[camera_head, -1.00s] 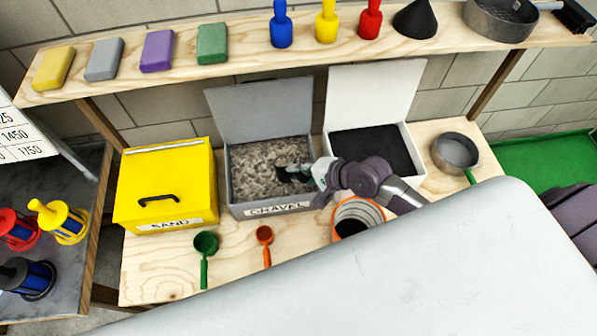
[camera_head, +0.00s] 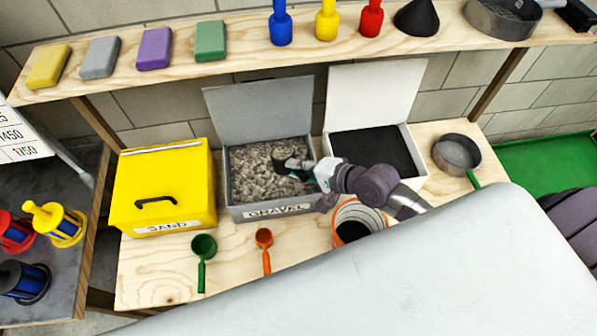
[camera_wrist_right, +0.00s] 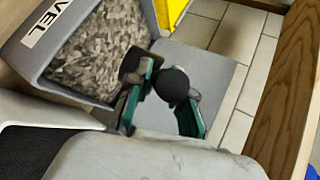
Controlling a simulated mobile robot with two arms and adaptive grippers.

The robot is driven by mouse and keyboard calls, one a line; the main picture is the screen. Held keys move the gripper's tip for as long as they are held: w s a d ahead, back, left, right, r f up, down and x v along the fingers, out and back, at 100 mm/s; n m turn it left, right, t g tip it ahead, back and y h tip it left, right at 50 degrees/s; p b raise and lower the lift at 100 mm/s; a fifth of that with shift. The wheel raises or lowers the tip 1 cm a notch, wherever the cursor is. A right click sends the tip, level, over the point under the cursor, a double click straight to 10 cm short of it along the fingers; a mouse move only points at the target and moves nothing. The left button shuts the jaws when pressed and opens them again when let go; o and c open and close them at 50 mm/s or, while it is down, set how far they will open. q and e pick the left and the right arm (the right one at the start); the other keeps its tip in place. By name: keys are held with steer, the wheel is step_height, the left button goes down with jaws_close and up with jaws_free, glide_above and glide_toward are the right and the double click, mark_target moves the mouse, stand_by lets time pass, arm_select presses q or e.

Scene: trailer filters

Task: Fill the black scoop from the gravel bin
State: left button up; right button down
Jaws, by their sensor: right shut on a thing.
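My right gripper (camera_head: 314,172) is over the bin's right side, shut on the black scoop (camera_head: 288,162). The scoop is at the gravel's surface or just above it; I cannot tell whether they touch, or how much gravel is in it. In the right wrist view, the scoop's dark rounded end (camera_wrist_right: 172,85) shows between the green-sided fingers of the gripper (camera_wrist_right: 168,105). My left gripper is not in view.
A white bin of black material (camera_head: 375,148) stands right of the gravel, and a closed yellow sand bin (camera_head: 165,190) left. An orange-rimmed container (camera_head: 358,211) is beneath my right arm. Green (camera_head: 203,247) and orange scoops (camera_head: 264,238) lie in front. A shelf (camera_head: 235,63) runs above.

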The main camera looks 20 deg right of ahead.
steer(key=shift+r+n+t+y+b, duration=0.6)
steer(key=shift+t+b, duration=0.8)
steer(key=shift+b, duration=1)
steer(key=shift+r, duration=0.25)
steer(key=shift+r+t, duration=0.25)
steer(key=shift+t, duration=0.05)
